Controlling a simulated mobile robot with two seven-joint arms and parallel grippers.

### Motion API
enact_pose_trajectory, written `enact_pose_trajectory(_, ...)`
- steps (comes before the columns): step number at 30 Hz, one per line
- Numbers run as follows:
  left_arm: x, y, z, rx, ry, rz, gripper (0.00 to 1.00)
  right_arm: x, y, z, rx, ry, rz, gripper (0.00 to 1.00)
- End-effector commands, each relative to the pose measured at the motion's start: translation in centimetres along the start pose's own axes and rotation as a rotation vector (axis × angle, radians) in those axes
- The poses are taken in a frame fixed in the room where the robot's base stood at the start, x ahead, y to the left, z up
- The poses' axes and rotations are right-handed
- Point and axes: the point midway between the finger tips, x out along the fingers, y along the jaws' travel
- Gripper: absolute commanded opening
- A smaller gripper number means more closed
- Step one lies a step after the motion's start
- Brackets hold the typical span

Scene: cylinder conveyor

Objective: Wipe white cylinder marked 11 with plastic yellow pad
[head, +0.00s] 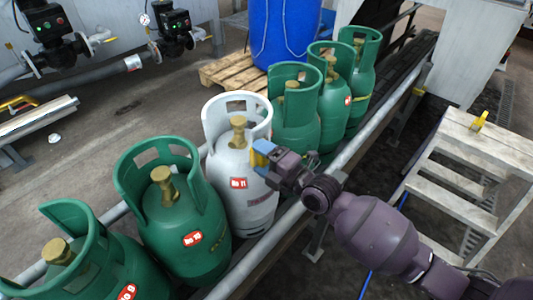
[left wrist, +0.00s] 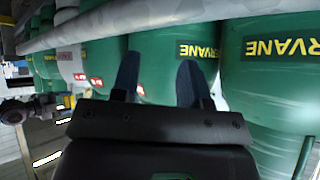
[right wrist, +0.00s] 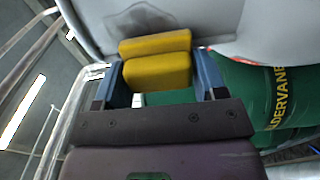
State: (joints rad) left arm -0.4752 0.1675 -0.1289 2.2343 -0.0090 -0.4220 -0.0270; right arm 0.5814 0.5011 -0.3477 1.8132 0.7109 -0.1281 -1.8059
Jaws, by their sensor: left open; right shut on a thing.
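The white cylinder (head: 240,190) marked No 11 stands upright in the row on the conveyor, with a brass valve inside its collar. My right gripper (head: 262,158) is at its upper right side, shut on the yellow pad (head: 259,152). In the right wrist view the pad (right wrist: 157,62) lies between the blue fingers, against or very close to the white cylinder's surface (right wrist: 150,18), where a dark smudge shows. My left gripper (left wrist: 160,82) is open and empty, facing green cylinders; it is outside the head view.
Green cylinders stand on both sides of the white one, including No 10 (head: 175,215). A grey rail (head: 350,150) runs along the row's near side. A wooden step stand (head: 465,155) is at right. A blue barrel (head: 283,32) stands on a pallet (head: 232,72) behind.

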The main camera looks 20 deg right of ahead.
Motion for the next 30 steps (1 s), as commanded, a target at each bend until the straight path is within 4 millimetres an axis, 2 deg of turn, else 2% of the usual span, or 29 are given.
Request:
enact_pose_trajectory(8, -0.1, -0.1, -0.1, -0.001, -0.001, -0.001, 0.43, 0.0, 0.7, -0.1, -0.004, 0.002, 0.011, 0.46)
enact_pose_trajectory(17, -0.5, -0.2, -0.5, -0.002, 0.005, -0.004, 0.43, -2.3, 0.9, 0.0, -0.008, 0.001, 0.011, 0.46)
enact_pose_trajectory(30, -0.7, -0.4, -2.1, -0.001, 0.04, -0.008, 0.43, -5.6, 0.8, 0.1, -0.006, 0.001, 0.01, 0.46)
